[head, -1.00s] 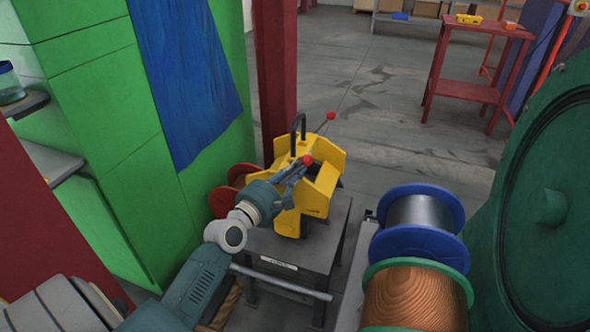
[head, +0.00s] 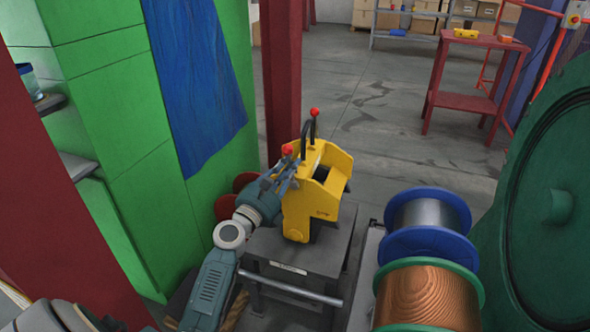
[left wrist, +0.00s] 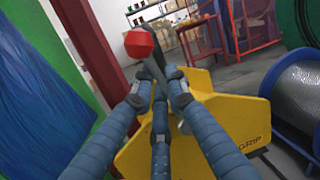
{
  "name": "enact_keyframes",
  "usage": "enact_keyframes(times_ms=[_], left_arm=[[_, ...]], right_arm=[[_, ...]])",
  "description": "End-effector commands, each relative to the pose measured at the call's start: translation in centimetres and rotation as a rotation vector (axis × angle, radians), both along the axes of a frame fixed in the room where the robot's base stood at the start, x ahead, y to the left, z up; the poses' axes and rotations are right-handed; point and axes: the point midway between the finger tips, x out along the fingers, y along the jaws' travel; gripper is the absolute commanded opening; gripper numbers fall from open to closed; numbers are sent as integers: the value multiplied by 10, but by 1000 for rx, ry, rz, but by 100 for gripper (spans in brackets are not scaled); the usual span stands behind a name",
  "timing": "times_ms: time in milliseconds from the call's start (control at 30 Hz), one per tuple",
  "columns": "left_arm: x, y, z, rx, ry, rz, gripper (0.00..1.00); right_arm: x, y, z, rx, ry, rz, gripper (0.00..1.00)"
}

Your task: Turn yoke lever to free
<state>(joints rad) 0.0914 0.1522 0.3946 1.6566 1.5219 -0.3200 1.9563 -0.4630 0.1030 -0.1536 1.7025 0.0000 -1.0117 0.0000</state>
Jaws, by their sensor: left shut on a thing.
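The yellow yoke (head: 298,206) stands on a dark grey stand. In the head view a lever with a red knob (head: 287,149) rises at its left side. My left gripper (head: 284,172) reaches it from the left and is shut on the lever just below the knob. In the left wrist view the fingers (left wrist: 152,92) close around the lever under the red knob (left wrist: 139,43), with the yellow yoke body (left wrist: 228,118) behind them. A second red knob (head: 314,112) shows at the yoke's far side, near a black handle. My right gripper is not in view.
A blue spool (head: 425,242) and a copper-wound spool (head: 428,297) lie to the right, beside a large green wheel (head: 530,200). A green cabinet (head: 110,100) and dark red post (head: 281,80) stand at left and behind.

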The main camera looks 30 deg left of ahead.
Motion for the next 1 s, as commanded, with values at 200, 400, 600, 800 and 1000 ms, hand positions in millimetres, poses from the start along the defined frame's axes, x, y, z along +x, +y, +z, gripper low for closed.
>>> enact_keyframes(times_ms=[200, 400, 600, 800, 1000], left_arm=[[-3, 11, -7, -187, -41, 1, 0], [-5, 19, -11, -316, -71, 0, 0], [-6, 24, -13, -399, -92, 1, 0], [-6, 25, -15, -439, -101, 0, 0], [-7, 26, -16, -451, -104, 0, 0]], right_arm=[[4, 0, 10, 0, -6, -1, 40], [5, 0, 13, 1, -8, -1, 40], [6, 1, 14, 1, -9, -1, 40], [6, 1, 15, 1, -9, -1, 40], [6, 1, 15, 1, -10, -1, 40]])
